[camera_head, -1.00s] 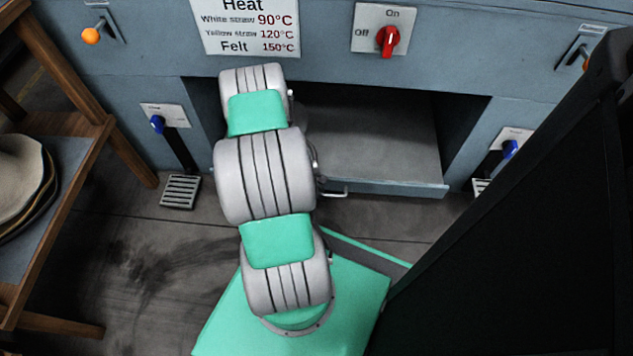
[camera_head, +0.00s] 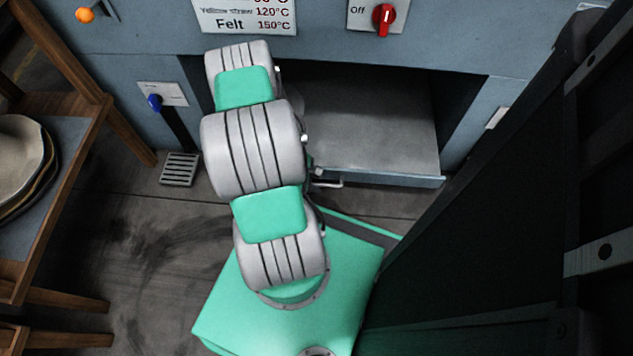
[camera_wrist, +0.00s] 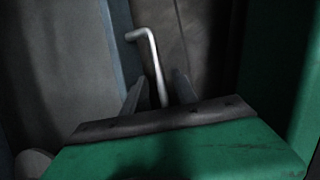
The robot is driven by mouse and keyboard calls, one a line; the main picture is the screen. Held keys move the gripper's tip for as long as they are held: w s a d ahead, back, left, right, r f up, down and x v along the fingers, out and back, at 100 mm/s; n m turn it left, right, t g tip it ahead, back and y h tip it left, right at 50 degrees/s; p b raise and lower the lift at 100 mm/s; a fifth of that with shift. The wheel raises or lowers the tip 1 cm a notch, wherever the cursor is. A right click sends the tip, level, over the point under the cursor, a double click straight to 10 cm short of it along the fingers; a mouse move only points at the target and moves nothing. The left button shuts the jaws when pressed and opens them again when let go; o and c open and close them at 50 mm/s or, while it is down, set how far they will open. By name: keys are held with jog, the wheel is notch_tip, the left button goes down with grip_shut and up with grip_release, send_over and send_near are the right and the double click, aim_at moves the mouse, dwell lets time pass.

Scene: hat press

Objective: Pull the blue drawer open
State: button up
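The blue drawer (camera_head: 415,180) is part-way out of the press, low in its front. Its pale bar handle (camera_head: 328,181) shows at the drawer's front edge, partly behind my arm. In the wrist view the bent handle (camera_wrist: 153,65) runs down between the two dark fingers of my gripper (camera_wrist: 159,88). The blue-grey drawer front (camera_wrist: 122,45) is left of the handle, and the left finger lies on that side. The fingers stand apart, with a gap showing on each side of the bar. In the head view my arm hides my gripper.
A wooden stand (camera_head: 88,120) with hats (camera_head: 20,165) is at the left. A foot pedal (camera_head: 179,169) is on the floor left of the drawer. A large dark panel (camera_head: 480,220) blocks the right side. Bare floor lies at the lower left.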

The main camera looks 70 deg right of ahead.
jog(key=p+v, duration=0.4)
jog(key=v, duration=0.3)
jog(key=shift+r, duration=0.35)
jog(key=shift+w+a, duration=0.1)
jog(key=shift+w, duration=0.05)
